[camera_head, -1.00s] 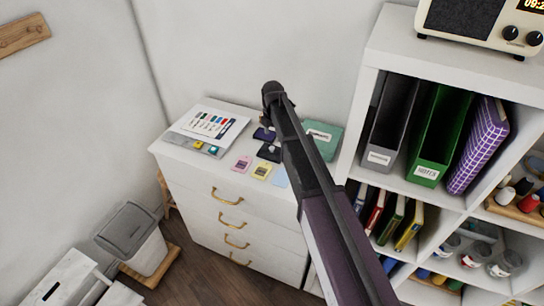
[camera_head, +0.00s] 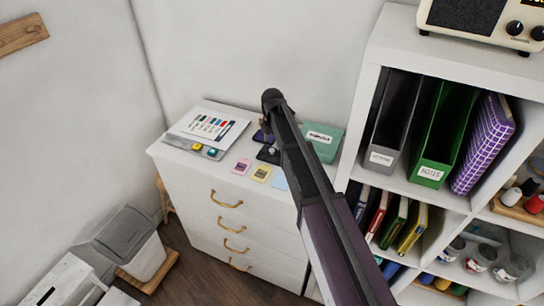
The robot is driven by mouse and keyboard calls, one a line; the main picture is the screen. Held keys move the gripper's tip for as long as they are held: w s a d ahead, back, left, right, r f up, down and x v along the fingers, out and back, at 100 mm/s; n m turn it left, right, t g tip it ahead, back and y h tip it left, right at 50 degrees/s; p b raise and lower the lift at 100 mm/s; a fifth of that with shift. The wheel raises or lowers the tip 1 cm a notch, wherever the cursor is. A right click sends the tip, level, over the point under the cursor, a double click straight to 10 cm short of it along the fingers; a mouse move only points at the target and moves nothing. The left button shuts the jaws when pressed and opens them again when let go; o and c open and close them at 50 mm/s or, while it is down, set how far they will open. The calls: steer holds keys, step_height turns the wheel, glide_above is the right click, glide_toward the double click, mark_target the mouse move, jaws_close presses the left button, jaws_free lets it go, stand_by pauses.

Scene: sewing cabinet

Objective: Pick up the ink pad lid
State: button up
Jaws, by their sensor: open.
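A dark blue-purple flat piece (camera_head: 260,136) and a black piece (camera_head: 268,154) lie close together on top of the white drawer cabinet (camera_head: 225,172). They look like ink pad parts, but I cannot tell which is the lid. My arm reaches over the cabinet top from the lower right and covers part of both. My gripper (camera_head: 264,122) is at the far end of the arm, just above and behind the dark blue piece. It is small and mostly hidden, open, with nothing visible in it. I cannot tell whether it touches the piece.
A white shelf unit (camera_head: 376,50) with binders stands close on the right.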

mark_target(272, 149)
steer(key=shift+s+f+b, duration=0.1)
steer(key=shift+f+b, duration=1.75)
steer(key=shift+f, duration=0.25)
steer(key=shift+a, duration=0.1)
steer(key=shift+c, duration=0.2)
jaws_close()
